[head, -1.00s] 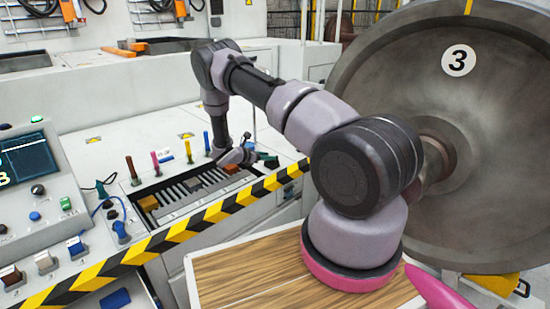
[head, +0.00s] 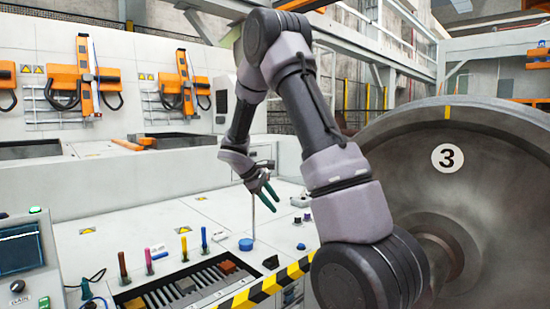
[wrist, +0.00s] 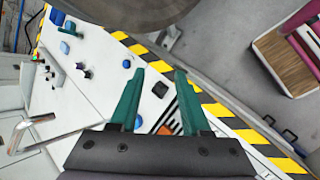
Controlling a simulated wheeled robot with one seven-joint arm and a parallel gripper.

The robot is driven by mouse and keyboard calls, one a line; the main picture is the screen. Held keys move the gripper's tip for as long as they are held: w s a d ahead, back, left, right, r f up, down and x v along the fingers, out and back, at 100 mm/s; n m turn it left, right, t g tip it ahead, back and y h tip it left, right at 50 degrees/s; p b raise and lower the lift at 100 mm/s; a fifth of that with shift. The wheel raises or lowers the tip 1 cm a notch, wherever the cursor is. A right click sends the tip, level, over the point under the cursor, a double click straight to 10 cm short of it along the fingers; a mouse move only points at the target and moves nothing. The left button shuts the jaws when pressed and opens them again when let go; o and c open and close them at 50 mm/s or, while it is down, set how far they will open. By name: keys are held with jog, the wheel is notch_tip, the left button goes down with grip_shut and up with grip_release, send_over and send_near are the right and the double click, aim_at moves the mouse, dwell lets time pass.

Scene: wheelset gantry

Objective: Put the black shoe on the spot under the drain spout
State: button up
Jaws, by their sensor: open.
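My gripper (head: 268,190) is open and empty, its green fingers raised above the white bench. In the wrist view the fingertips (wrist: 160,76) stand apart. A small black piece, probably the black shoe (head: 271,262), lies on the bench right of the slotted rack; in the wrist view the shoe (wrist: 160,89) shows between the fingers, well below them. A bent silver pipe, probably the drain spout (wrist: 32,127), is at the left of the wrist view. I cannot make out the spot under it.
A blue disc (head: 246,244) and dark knobs (head: 302,218) stand on the bench. Striped edging (head: 262,290) borders the bench; the large wheel (head: 470,200) stands at right.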

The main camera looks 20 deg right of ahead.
jog(key=s+a+r+m+t+y, duration=0.2)
jog(key=s+r, duration=0.4)
jog(key=s, duration=0.3)
jog(key=s+a+r+m+t+y, duration=0.2)
jog(key=s+a+r+m+y, duration=0.2)
jog(key=s, duration=0.6)
jog(key=s+a+r+m+t+y, duration=0.2)
jog(key=s+a+r+m+y, duration=0.1)
jog(key=s+a+r+m, duration=0.2)
jog(key=s+r+m, duration=0.2)
jog(key=s+r, duration=0.2)
jog(key=r, duration=0.1)
jog(key=shift+s+a+r+t, duration=0.15)
jog(key=shift+s+r+t, duration=0.05)
jog(key=shift+t, duration=0.1)
jog(key=shift+a+y, duration=0.1)
jog(key=shift+y, duration=0.2)
